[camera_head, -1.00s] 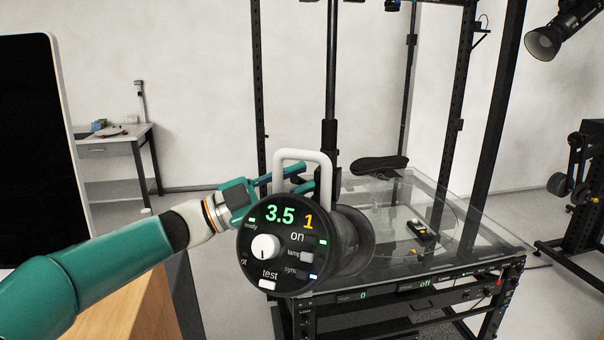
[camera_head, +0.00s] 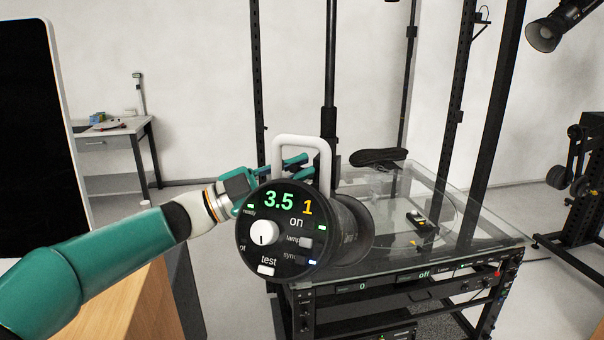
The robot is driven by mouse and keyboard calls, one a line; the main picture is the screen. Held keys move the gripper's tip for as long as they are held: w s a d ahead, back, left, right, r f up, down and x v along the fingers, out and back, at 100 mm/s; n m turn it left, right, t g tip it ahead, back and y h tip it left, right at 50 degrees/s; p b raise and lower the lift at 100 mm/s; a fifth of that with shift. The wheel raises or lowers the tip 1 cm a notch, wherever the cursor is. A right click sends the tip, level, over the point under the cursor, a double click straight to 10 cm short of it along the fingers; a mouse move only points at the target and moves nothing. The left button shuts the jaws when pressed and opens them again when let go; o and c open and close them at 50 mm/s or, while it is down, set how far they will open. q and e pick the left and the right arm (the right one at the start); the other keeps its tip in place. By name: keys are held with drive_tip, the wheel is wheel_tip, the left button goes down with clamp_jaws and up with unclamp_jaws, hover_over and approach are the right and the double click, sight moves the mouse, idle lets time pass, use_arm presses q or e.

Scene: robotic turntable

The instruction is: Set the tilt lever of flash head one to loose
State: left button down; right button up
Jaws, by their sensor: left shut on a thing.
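Flash head one (camera_head: 283,255) is a dark round housing on the black stand pole, its back panel facing me. The panel shows a green 3.5, an orange 1, a white knob, a test button and small lit indicators. A white loop handle (camera_head: 301,139) rises over its top. My left gripper (camera_head: 298,166) reaches in from the left, behind the panel and the handle, beside the pole mount. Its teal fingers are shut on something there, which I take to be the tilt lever. The lever is hidden behind the handle, fingers and housing, so its setting cannot be seen. My right gripper is not in view.
A glass-topped turntable (camera_head: 455,225) on a black frame stands behind and right of the head, with a small dark item (camera_head: 417,221) on it. Another lamp (camera_head: 548,32) hangs upper right. A grey side table (camera_head: 105,142) stands far left, a black panel (camera_head: 35,130) nearer.

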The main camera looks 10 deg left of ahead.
use_arm(q)
drive_tip(key=shift+f+m+h+b, duration=0.3)
drive_tip(key=shift+f+m+b, duration=0.15)
drive_tip(key=shift+b, duration=0.35)
drive_tip(key=shift+r, duration=0.2)
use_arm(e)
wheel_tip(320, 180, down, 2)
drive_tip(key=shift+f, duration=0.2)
use_arm(q)
drive_tip(key=c, duration=1.4)
unclamp_jaws()
drive_tip(key=shift+a, duration=0.1)
drive_tip(key=shift+c, duration=0.2)
drive_tip(key=shift+s, duration=0.1)
drive_tip(key=shift+s, duration=0.1)
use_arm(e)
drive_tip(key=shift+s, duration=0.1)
use_arm(q)
drive_tip(key=v, duration=0.8)
